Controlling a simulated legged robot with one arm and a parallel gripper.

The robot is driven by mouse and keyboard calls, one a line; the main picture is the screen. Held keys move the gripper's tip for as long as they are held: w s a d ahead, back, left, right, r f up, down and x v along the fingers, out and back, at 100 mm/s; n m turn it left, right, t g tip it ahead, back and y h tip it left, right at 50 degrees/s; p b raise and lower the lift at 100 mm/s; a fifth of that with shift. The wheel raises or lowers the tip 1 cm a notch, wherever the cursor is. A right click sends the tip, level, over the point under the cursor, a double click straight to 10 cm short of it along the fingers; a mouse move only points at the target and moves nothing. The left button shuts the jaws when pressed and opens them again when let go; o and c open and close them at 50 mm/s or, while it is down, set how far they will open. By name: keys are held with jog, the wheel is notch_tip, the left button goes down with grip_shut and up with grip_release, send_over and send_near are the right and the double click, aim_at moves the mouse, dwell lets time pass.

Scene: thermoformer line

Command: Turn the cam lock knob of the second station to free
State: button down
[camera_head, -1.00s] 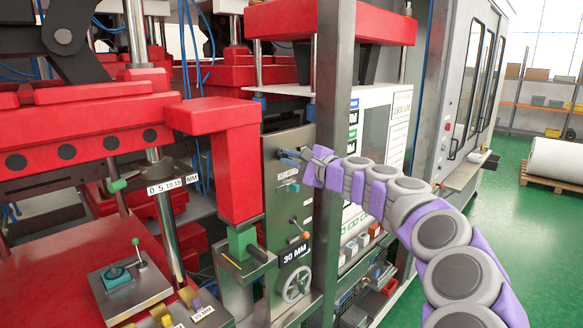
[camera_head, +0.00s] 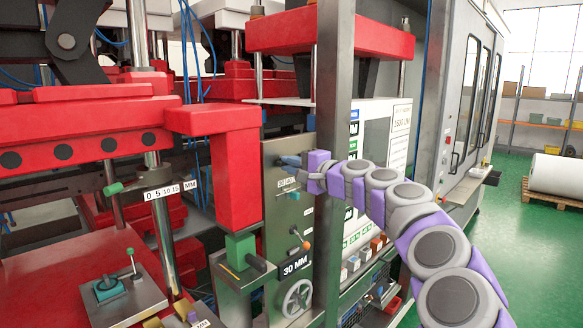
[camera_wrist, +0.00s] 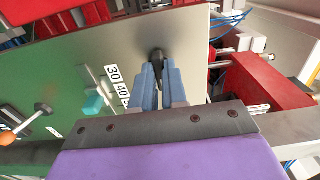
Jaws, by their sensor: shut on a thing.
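My gripper (camera_head: 287,161) reaches in from the right, past a grey post, to a grey-green panel (camera_head: 272,215). In the wrist view its two blue fingers (camera_wrist: 161,70) are close together. Their tips are on a dark round knob (camera_wrist: 157,54) near the panel's edge. The fingers cover part of this knob, so its pointing direction cannot be told. I see no readable lock or free marking by it. A teal slider (camera_wrist: 92,105) beside a number scale (camera_wrist: 118,85) sits on the same panel, apart from the fingers.
An orange-tipped lever (camera_head: 303,240), a 30 MM label (camera_head: 295,265) and a handwheel (camera_head: 297,298) are lower on the panel. The grey post (camera_head: 333,110) stands close to my wrist. A red press frame (camera_head: 215,140) is to the left.

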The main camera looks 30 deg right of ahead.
jog(key=shift+a+f, duration=0.1)
jog(key=shift+f, duration=0.15)
jog(key=c, duration=1.2)
grip_release()
jog(key=shift+o, duration=0.2)
jog(key=shift+r, duration=0.15)
jog(key=shift+s, duration=0.15)
jog(key=p+v, duration=0.2)
jog(key=v, duration=1.5)
jog(key=shift+d, duration=0.25)
jog(key=shift+a, duration=0.1)
